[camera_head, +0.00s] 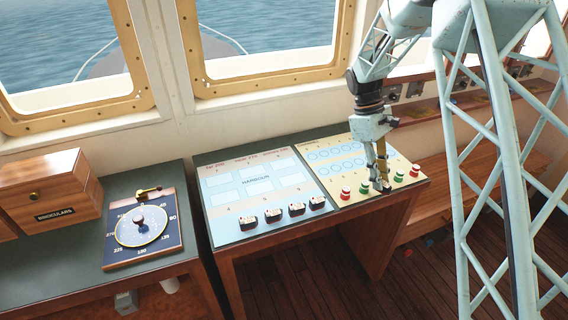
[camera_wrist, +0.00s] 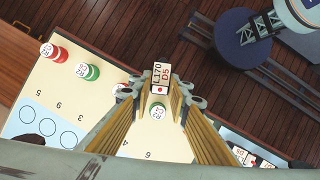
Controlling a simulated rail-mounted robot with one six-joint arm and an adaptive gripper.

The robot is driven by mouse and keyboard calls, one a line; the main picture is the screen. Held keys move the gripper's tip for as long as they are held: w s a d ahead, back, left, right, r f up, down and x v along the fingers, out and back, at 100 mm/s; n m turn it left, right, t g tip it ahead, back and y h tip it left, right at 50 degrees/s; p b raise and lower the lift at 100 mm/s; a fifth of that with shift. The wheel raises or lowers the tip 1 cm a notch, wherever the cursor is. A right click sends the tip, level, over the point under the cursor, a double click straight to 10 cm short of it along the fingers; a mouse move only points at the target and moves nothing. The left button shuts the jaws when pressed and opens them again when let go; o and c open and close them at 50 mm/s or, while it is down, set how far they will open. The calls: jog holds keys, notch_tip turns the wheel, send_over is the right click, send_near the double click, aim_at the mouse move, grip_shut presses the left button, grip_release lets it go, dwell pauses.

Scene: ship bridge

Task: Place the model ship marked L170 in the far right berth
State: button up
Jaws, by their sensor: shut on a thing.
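My gripper (camera_head: 380,186) is low over the front part of the cream board at the right. In the wrist view its fingers are closed around a small white-topped piece (camera_wrist: 161,76) with a red dot, labelled L170 D5. This is the model ship marked L170. In the head view it is too small and covered to make out. The harbour chart (camera_head: 256,180) lies left of the gripper, with pale blue rectangular berths. Its far right berth (camera_head: 284,165) looks empty. Several other dark model ships (camera_head: 272,215) with white tops stand in a row along the chart's front edge.
Red-based pieces (camera_head: 346,192) and green-based pieces (camera_head: 415,170) stand along the front of the cream board (camera_head: 338,169). One green piece (camera_wrist: 157,111) shows between my fingers in the wrist view. A compass board (camera_head: 140,228) and a wooden binoculars box (camera_head: 60,190) are left.

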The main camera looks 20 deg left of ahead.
jog(key=s+a+n+t+p, duration=0.1)
jog(key=s+a+n, duration=0.2)
jog(key=a, duration=0.8)
jog(key=s+a+n+t+p, duration=0.2)
jog(key=a+n, duration=0.4)
jog(key=a, duration=0.4)
jog(key=s+a+r+n+t+p, duration=0.1)
jog(key=s+a+n, duration=0.3)
jog(key=a, duration=0.7)
jog(key=shift+s+a+n+t+y+p, duration=0.3)
jog(key=shift+s+n+t+p, duration=0.1)
jog(key=shift+s+t, duration=0.15)
jog(key=shift+w, duration=0.1)
jog(key=w+a, duration=0.1)
jog(key=w, duration=0.4)
jog(key=w+a+f, duration=0.1)
jog(key=w+a, duration=0.1)
jog(key=w, duration=0.3)
jog(key=w+a, duration=0.2)
jog(key=w, duration=0.2)
jog(key=shift+w+a+f+p, duration=0.2)
jog(key=shift+w+f+p, duration=0.1)
jog(key=shift+w+p, duration=0.1)
jog(key=shift+f, duration=0.1)
jog(key=shift+f, duration=1.7)
jog(key=shift+f, duration=0.1)
jog(key=o, duration=0.8)
